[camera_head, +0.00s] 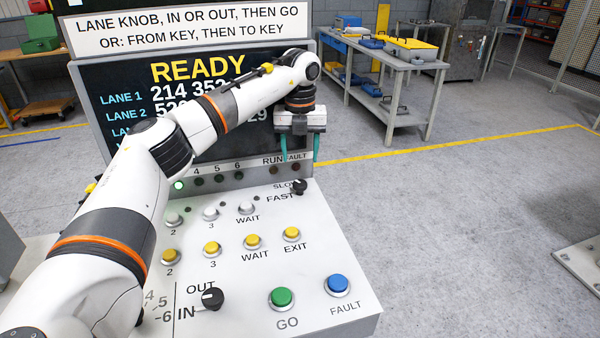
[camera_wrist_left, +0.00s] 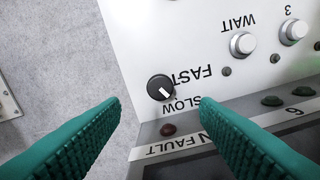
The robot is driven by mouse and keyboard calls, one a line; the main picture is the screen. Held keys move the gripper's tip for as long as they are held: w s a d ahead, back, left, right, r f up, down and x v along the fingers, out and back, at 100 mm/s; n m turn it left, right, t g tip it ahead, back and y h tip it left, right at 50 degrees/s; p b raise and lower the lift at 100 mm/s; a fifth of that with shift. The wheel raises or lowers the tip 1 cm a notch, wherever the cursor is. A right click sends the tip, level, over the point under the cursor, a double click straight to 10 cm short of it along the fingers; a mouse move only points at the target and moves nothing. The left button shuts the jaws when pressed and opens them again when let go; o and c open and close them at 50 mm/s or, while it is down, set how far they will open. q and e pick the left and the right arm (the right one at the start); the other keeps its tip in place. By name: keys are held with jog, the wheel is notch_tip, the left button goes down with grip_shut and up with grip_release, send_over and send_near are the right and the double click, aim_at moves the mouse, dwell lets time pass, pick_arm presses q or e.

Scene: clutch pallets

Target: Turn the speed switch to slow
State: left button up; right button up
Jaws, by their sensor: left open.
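The speed switch (camera_head: 299,186) is a small black round knob at the right edge of the sloped white panel, beside the SLOW and FAST labels. In the left wrist view the knob (camera_wrist_left: 158,84) lies just past the gap between the fingertips. Its white mark points to the lower right there, on the side of the SLOW label (camera_wrist_left: 184,104). The FAST label (camera_wrist_left: 192,74) is above that. My left gripper (camera_head: 297,152) is open and empty, above and behind the knob, with its teal fingers pointing down. It is apart from the knob. My right gripper is not in view.
The panel (camera_head: 240,280) also carries yellow and white buttons, a green GO button (camera_head: 282,298), a blue FAULT button (camera_head: 338,284) and a black IN/OUT knob (camera_head: 211,298). A display (camera_head: 160,95) reading READY stands behind. Open floor lies to the right.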

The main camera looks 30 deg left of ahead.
pick_arm(q)
notch_tip(320, 180, up, 4)
jog(key=shift+f, duration=0.1)
dwell(0.5)
